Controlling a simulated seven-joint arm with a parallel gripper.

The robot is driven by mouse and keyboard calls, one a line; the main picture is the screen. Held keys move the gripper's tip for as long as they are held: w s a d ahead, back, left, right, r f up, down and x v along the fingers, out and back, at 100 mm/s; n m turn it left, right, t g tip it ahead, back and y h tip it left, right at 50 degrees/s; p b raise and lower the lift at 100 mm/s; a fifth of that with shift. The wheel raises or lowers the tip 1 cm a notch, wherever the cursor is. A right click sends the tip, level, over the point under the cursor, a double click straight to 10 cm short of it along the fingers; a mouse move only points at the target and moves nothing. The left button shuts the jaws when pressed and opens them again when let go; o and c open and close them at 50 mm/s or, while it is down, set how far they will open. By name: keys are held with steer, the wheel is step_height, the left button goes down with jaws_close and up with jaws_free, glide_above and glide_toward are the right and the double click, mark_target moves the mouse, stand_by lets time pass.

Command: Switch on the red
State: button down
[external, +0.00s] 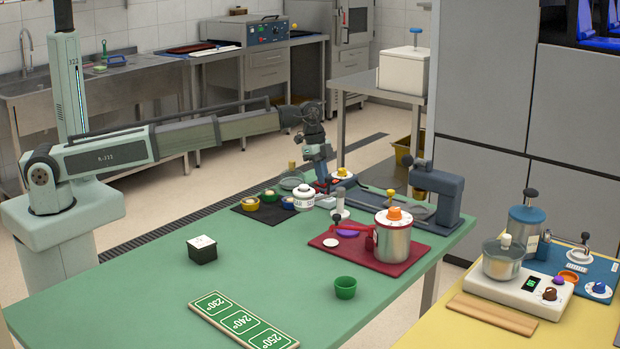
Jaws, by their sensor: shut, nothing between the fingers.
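Red items stand on the green table (130,272). My gripper (321,186) points down over the table's far part, behind the white lidded pot (303,197) and apart from the red mat. It looks shut and empty; its fingertips are small and partly lost among the objects there.
A dark grey press-like machine (437,192) stands on the far right corner. A dark mat (240,208) holds small bowls. A black-and-white cube (202,249), a green cup (345,287) and a temperature board (243,322) lie nearer. The table's left part is clear.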

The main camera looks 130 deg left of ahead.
steer(key=shift+w+d+f, duration=0.15)
steer(key=shift+w+f, duration=0.2)
steer(key=shift+f, duration=0.1)
steer(key=shift+w, duration=0.25)
steer(key=shift+s, duration=1.05)
step_height(320, 180, up, 14)
steer(key=w+f, duration=0.1)
steer(key=s+t, duration=0.2)
steer(key=s, duration=0.3)
steer(key=x, duration=1.2)
steer(key=shift+s+a+f, duration=0.1)
steer(key=shift+a+f, duration=0.2)
steer(key=shift+f, duration=0.2)
